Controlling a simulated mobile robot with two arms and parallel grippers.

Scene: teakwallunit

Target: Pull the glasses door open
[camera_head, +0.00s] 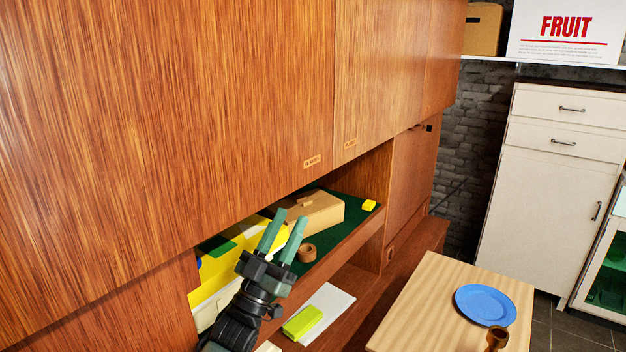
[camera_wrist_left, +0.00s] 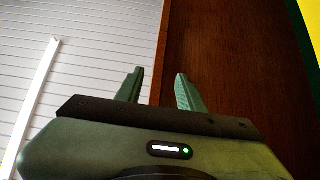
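The teak wall unit has large upper doors, all closed flush. The large left door (camera_head: 180,130) and the narrower door (camera_head: 375,80) to its right each carry a small label near the bottom edge. The left label (camera_head: 312,162) and right label (camera_head: 350,144) are too small to read, so I cannot tell which door is the glasses door. My left gripper (camera_head: 291,217) is open and empty, below the left door and in front of the open shelf. It also shows in the left wrist view (camera_wrist_left: 160,73), touching nothing I can see. My right gripper is out of view.
The green-lined shelf holds a wooden box (camera_head: 312,212), a brown ring (camera_head: 306,253) and a yellow block (camera_head: 369,205). A lime block (camera_head: 302,322) lies on white paper below. A wooden table (camera_head: 425,300) with a blue plate (camera_head: 486,304) stands at right.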

